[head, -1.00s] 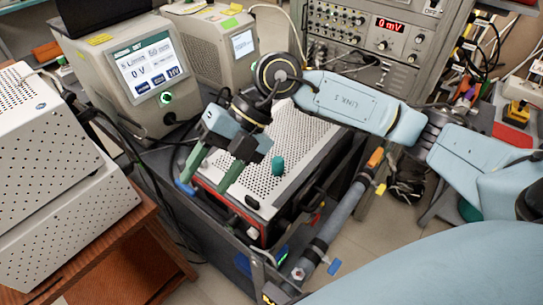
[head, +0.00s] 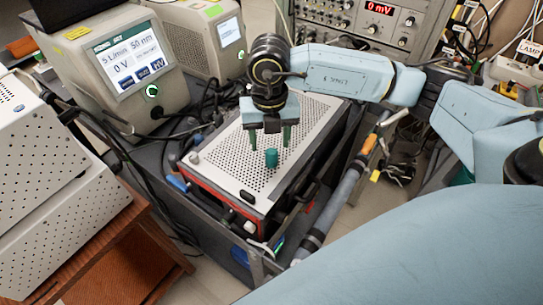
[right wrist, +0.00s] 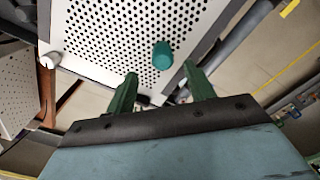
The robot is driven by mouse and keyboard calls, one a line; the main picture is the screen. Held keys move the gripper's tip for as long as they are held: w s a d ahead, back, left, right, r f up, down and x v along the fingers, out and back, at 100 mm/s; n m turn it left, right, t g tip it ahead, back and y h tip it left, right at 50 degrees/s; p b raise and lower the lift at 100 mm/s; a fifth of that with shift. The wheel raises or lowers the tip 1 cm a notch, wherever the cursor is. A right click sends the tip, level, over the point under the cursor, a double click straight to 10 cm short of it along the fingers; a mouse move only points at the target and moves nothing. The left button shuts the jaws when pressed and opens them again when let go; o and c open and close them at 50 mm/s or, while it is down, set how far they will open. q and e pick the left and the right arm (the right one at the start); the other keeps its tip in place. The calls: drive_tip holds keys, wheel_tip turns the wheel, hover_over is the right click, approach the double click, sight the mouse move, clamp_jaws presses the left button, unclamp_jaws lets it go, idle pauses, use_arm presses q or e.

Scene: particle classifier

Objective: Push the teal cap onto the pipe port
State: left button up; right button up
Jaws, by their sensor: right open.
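The teal cap (head: 271,159) stands on the perforated white top of a box instrument (head: 228,177). My right gripper (head: 270,146) is open, with its two green fingers pointing down above the cap, one on either side of it in the head view. In the right wrist view, the cap (right wrist: 162,55) shows just beyond and between the open fingertips of the right gripper (right wrist: 159,73); nothing is held. I cannot tell for sure which fitting is the pipe port. My left gripper is not in view.
A grey pipe (head: 341,202) with dark bands runs along the right side of the box. A small knob (head: 193,158) stands at the box top's left edge. Instruments with screens (head: 118,72) stand behind left, and a perforated white cabinet (head: 50,185) is at left.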

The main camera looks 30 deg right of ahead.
sight(272, 151)
drive_tip(key=f, duration=0.5)
drive_tip(key=shift+d+f, duration=0.1)
drive_tip(key=shift+d, duration=0.15)
drive_tip(key=c, duration=0.9)
